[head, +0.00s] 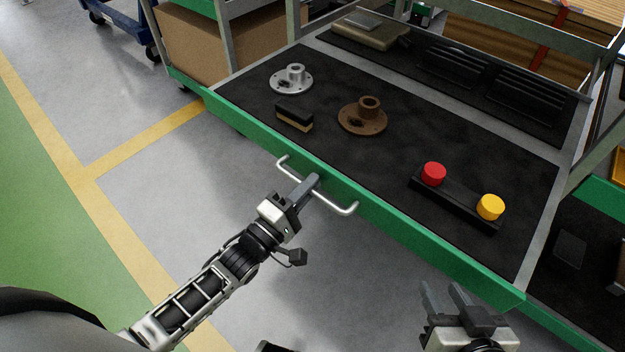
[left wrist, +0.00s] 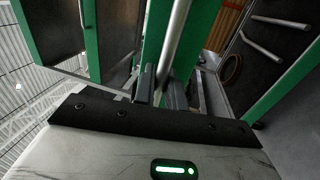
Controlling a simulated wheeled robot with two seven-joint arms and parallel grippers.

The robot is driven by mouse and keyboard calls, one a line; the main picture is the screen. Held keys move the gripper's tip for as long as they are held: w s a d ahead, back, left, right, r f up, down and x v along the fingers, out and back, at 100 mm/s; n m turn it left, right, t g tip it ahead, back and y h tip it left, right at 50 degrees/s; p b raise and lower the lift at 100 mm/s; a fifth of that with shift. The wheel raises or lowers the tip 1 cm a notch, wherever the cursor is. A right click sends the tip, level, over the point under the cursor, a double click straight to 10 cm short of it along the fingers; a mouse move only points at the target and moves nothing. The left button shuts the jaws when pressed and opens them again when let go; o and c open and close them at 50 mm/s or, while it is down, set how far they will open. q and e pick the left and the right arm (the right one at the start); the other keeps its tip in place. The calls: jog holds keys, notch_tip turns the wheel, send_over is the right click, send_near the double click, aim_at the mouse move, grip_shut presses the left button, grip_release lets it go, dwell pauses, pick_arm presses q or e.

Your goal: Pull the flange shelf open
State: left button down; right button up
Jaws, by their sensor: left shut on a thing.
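The flange shelf (head: 330,105) is a dark-topped drawer with a green front edge, pulled out from its rack. A silver bar handle (head: 345,209) runs along its green front. My left gripper (head: 312,183) is shut on the handle near its middle. In the left wrist view the handle (left wrist: 176,40) passes between the fingers of my left gripper (left wrist: 163,85). On the shelf lie a silver flange (head: 291,79) and a rusty brown flange (head: 362,116). My right gripper (head: 455,297) is open and empty, in front of the shelf's near right corner.
A black-and-tan brush (head: 294,117) and a black block with a red cap (head: 433,173) and a yellow cap (head: 490,207) are on the shelf. A cardboard box (head: 205,48) stands behind left. Grey floor (head: 150,190) in front is clear.

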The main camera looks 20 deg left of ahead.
pick_arm(q)
jog(key=shift+w+d, duration=0.1)
jog(key=shift+w, duration=0.1)
jog(key=c, duration=1.6)
grip_release()
jog(key=shift+o, duration=0.2)
pick_arm(e)
jog(key=shift+w+r, duration=0.1)
jog(key=shift+w, duration=0.4)
pick_arm(q)
jog(key=v, duration=1.6)
pick_arm(e)
jog(key=shift+s, duration=0.2)
